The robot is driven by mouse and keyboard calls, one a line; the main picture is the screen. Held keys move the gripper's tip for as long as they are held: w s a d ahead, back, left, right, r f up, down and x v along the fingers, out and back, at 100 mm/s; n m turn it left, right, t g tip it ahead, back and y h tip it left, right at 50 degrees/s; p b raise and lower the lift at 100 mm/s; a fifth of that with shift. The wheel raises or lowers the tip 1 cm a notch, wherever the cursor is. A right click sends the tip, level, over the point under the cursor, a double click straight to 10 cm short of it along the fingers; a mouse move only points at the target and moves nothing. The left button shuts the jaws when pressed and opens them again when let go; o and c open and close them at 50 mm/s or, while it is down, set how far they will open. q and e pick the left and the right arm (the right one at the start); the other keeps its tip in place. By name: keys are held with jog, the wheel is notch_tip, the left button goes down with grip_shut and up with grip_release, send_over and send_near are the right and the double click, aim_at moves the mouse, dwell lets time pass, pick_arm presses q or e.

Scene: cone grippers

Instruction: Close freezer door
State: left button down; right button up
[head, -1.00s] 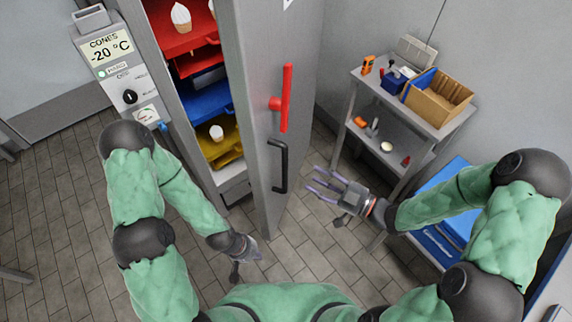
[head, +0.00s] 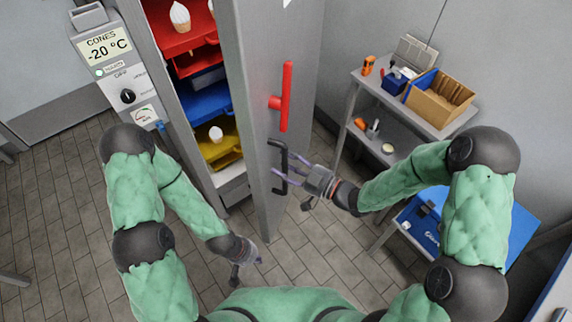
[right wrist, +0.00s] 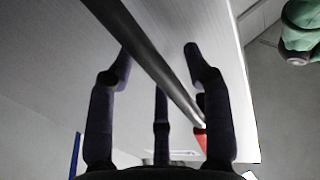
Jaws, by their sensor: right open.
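The grey freezer door (head: 257,120) stands open, swung toward me, and the freezer's shelves show to its left. A black bar handle (head: 278,168) is on the door below a red handle (head: 285,97). My right gripper (head: 281,170) is at the black handle, with its fingers open. In the right wrist view the black handle (right wrist: 155,60) runs diagonally between the open fingers (right wrist: 160,70), and the red handle (right wrist: 201,125) shows beyond it. I cannot tell whether the fingers touch the bar. My left gripper (head: 251,259) is low, in front of the door and apart from it; its fingers are too small to judge.
The freezer holds red, blue (head: 206,103) and yellow (head: 220,150) trays with cones. A control panel reading -20 °C (head: 108,47) is at its left.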

grip_shut()
jog(key=w+a+m+t+h+b, duration=0.3)
jog(key=w+a, duration=0.4)
jog(key=a, duration=0.6)
jog(key=w+a+m+t+h+b, duration=0.3)
jog(key=w+a, duration=0.5)
jog(key=a, duration=0.5)
jog(key=shift+w+a+r+m+t+h+b, duration=0.15)
jog(key=shift+a+r+m+t+h+b, duration=0.15)
jog(key=shift+m+t+h, duration=0.5)
